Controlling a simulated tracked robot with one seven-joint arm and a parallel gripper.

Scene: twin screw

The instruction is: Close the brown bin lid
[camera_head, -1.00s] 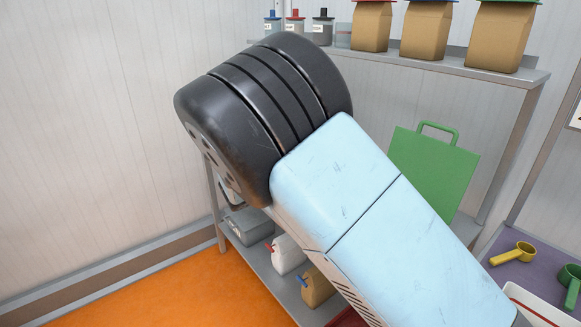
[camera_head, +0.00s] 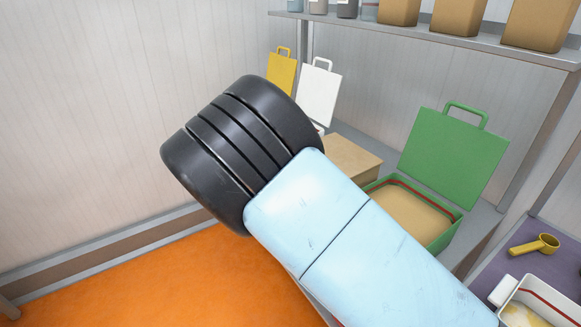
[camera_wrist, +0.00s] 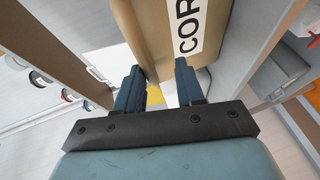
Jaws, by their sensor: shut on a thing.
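The brown bin (camera_head: 352,158) stands behind my arm in the head view, left of the green bin. Its flat tan top shows in part; the rest is hidden by my arm. My gripper is hidden in the head view. In the wrist view my gripper (camera_wrist: 160,82) has its dark fingers a little apart, at the near edge of a brown panel (camera_wrist: 158,28) with a white label reading "COR". The fingers are shut on a brown part there, which I take for the lid; the exact contact is hard to see.
The green bin (camera_head: 440,238) stands open with its green lid (camera_head: 453,155) raised. White (camera_head: 318,92) and yellow (camera_head: 281,73) lids stand up behind. A shelf (camera_head: 490,42) with brown containers runs above. A purple surface (camera_head: 500,262) with a yellow scoop (camera_head: 535,245) is at right.

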